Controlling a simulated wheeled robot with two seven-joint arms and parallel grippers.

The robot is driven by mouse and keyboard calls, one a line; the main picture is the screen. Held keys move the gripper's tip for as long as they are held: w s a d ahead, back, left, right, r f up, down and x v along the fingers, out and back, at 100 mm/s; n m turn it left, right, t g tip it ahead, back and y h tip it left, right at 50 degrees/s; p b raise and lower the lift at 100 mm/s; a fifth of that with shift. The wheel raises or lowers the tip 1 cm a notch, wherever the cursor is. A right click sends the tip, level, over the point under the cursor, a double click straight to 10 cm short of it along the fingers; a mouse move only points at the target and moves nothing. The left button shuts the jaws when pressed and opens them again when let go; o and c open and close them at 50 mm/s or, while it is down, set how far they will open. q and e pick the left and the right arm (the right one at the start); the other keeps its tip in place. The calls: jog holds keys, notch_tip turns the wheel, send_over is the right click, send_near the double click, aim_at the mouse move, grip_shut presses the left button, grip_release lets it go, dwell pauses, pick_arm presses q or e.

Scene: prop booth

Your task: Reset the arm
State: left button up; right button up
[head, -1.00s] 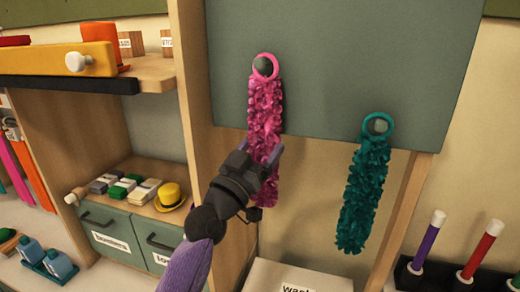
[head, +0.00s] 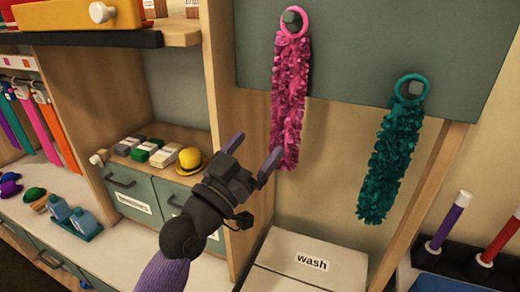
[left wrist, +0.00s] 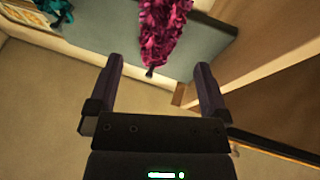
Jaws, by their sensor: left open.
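My left gripper (head: 252,158) is open and empty in the head view, its two purple-grey fingers spread apart. It is below and left of the pink garland (head: 289,95), which hangs by its pink ring from a peg on the grey-green board (head: 350,60). In the left wrist view, the fingers (left wrist: 158,85) are spread with nothing between them, and the pink garland (left wrist: 164,32) hangs beyond them. A teal garland (head: 388,165) hangs from a second peg to the right. My right gripper is not in view.
A white box labelled "wash" (head: 310,265) stands below the garlands. A wooden upright (head: 228,120) is close behind my left gripper. Green drawers (head: 130,195) with a yellow hat (head: 190,160) on top are at left. Purple and red sticks stand in a black rack (head: 460,265) at right.

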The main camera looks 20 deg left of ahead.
pick_arm(q)
jog(key=s+d+f+m+g, duration=0.1)
jog(key=s+d+f+g, duration=0.2)
jog(key=f+g, duration=0.55)
jog(key=s+a+f+n+g+y, duration=0.2)
jog(key=s+f+g+y, duration=0.55)
jog(key=s+f, duration=1.15)
jog(key=s+f+g+b, duration=0.2)
jog(key=f+b, duration=0.4)
jog(key=f, duration=1)
jog(key=s+f+g+b, duration=0.25)
jog(key=f+b, duration=0.25)
jog(key=f, duration=1.1)
jog(key=s+a+f+b, duration=0.3)
jog(key=s+f+b, duration=0.3)
jog(key=s+f, duration=0.6)
notch_tip(320, 180, down, 2)
jog(key=shift+s+f+h, duration=0.2)
jog(key=shift+s+h, duration=0.05)
jog(key=shift+h, duration=0.1)
jog(key=shift+a+g, duration=0.1)
jog(key=shift+g, duration=0.15)
